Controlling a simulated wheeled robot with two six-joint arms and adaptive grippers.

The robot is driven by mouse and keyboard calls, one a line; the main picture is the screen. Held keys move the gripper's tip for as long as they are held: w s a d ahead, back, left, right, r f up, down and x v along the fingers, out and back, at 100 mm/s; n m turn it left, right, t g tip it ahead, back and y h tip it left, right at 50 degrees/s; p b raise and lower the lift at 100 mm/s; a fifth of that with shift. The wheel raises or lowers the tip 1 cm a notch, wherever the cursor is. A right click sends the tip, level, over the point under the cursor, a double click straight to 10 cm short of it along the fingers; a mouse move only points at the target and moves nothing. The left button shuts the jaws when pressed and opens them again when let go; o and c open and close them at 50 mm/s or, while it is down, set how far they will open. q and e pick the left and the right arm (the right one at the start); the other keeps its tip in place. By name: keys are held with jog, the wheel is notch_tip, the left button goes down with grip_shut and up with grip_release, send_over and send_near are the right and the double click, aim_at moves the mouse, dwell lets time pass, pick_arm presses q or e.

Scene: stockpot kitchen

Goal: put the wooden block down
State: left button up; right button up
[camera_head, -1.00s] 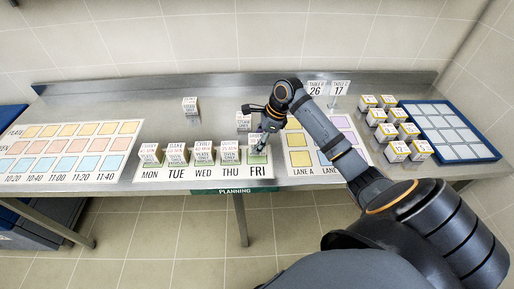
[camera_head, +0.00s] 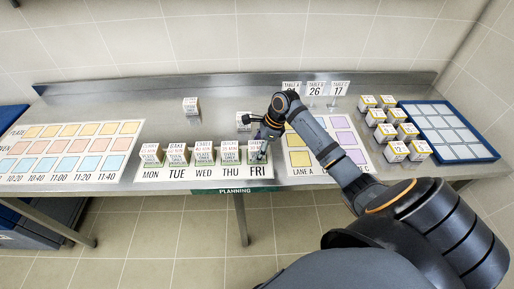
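My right gripper (camera_head: 258,154) points down at the FRI square of the planning strip (camera_head: 205,175). It is small and dark here, so I cannot tell whether its fingers are open or shut, or whether a block is between them. Labelled blocks stand upright on MON (camera_head: 151,153), TUE (camera_head: 177,154), WED (camera_head: 204,152) and THU (camera_head: 230,152). One more block (camera_head: 190,105) stands alone farther back. My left gripper is not in view.
A time grid mat (camera_head: 70,150) lies at the left. The lane mat (camera_head: 300,172) is partly covered by my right arm. Several yellow-and-white boxes (camera_head: 395,150) and a blue tray (camera_head: 484,153) are at the right. Table cards (camera_head: 315,89) stand at the back.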

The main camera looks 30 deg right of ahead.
jog(key=shift+r, duration=0.1)
jog(key=v, duration=1.2)
jog(key=shift+b, duration=0.35)
